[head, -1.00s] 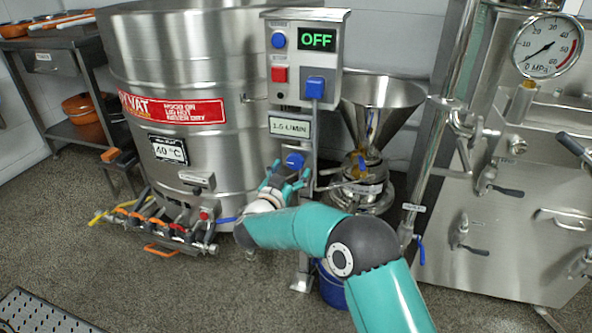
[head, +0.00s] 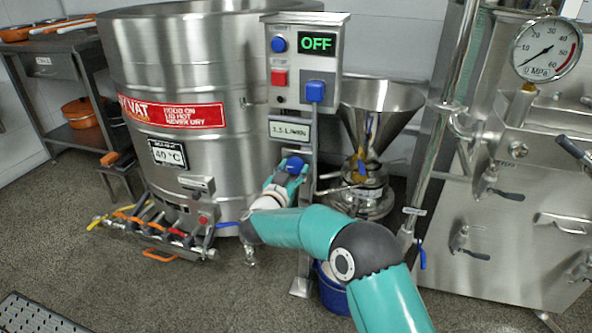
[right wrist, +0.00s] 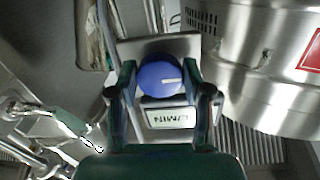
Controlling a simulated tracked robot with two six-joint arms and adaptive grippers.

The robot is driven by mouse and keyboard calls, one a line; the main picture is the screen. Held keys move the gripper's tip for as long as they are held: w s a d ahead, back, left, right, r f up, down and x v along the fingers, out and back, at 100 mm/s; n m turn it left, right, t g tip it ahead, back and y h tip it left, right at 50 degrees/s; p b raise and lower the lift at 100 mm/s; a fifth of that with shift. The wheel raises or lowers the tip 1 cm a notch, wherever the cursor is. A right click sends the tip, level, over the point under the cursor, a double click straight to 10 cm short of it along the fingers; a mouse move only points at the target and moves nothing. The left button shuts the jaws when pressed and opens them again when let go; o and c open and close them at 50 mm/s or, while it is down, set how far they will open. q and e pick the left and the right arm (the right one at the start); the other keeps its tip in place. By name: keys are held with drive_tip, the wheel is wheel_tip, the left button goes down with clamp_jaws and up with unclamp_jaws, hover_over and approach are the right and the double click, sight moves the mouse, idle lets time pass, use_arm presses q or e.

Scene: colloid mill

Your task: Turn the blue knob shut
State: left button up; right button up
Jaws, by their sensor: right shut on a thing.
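The blue knob (right wrist: 160,78) shows in the right wrist view, round, with a white pointer line toward the right of that picture. It sits on a metal plate above a label ending in "L/MIN". In the head view the blue knob (head: 294,165) is on the post below the flow label (head: 290,131). My right gripper (head: 284,172) is at the knob; in the right wrist view its fingers (right wrist: 161,88) stand on both sides of the knob, shut on it. My left gripper is not in view.
The control box (head: 304,62) above reads OFF, with blue and red buttons. The large steel vat (head: 200,75) stands left, the funnel (head: 378,102) right behind the post. A blue bucket (head: 332,288) stands at the post's foot. Open floor lies front left.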

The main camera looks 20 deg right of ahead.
drive_tip(key=shift+d+f+m, duration=0.1)
drive_tip(key=shift+d+m, duration=0.05)
drive_tip(key=shift+m, duration=0.25)
drive_tip(key=m+b, duration=0.1)
drive_tip(key=m, duration=0.2)
drive_tip(key=shift+g, duration=0.3)
drive_tip(key=m+b, duration=0.2)
drive_tip(key=m, duration=0.2)
drive_tip(key=shift+f+m, duration=0.1)
drive_tip(key=shift+m, duration=0.2)
drive_tip(key=m+b, duration=0.3)
drive_tip(key=m, duration=0.3)
drive_tip(key=shift+b, duration=0.3)
drive_tip(key=shift+m+y+b, duration=0.4)
drive_tip(key=shift+m+b, duration=0.15)
drive_tip(key=shift+m, duration=1.35)
drive_tip(key=shift+b, duration=0.3)
